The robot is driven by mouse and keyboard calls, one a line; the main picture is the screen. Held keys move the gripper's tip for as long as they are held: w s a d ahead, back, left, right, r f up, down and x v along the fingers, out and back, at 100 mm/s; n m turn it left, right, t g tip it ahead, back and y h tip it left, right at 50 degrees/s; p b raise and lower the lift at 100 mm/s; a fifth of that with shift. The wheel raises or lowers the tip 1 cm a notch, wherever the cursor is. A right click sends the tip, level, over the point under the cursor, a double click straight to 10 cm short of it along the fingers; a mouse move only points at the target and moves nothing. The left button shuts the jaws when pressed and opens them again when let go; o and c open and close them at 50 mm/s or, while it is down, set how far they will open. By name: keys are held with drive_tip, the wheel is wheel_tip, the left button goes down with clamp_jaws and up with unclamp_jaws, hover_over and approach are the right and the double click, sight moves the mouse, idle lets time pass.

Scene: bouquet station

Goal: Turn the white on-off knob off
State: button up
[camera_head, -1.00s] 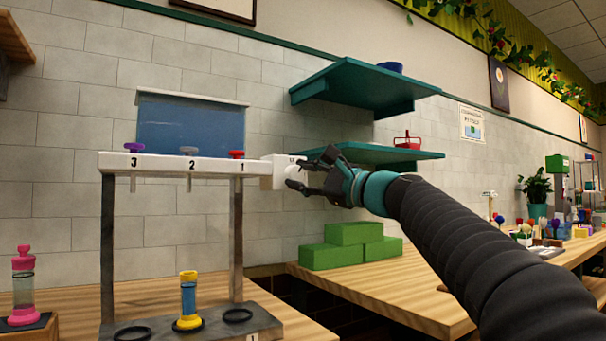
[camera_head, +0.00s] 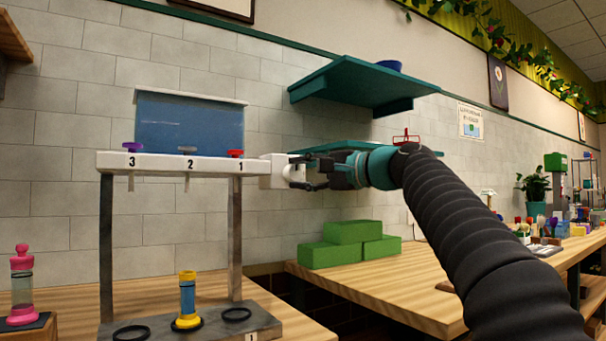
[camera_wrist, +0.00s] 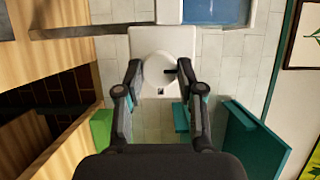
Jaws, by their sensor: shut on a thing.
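The white on-off knob (camera_wrist: 158,68) is round and sits on a white box (camera_head: 274,171) at the right end of the numbered white dispenser bar (camera_head: 205,167). In the head view my gripper (camera_head: 304,172) meets the box from the right, and the fingers hide much of the knob.
A blue tank (camera_head: 190,122) stands above the bar, with purple, grey and red valves along it. A blue vial with a yellow cap (camera_head: 187,300) stands below. Teal shelves (camera_head: 365,85) and green blocks (camera_head: 345,243) are close to my arm.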

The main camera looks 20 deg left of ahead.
idle(0.3)
drive_tip(key=o, duration=1.1)
drive_tip(key=shift+a, duration=0.1)
drive_tip(key=shift+o, duration=0.2)
drive_tip(key=v, duration=1.2)
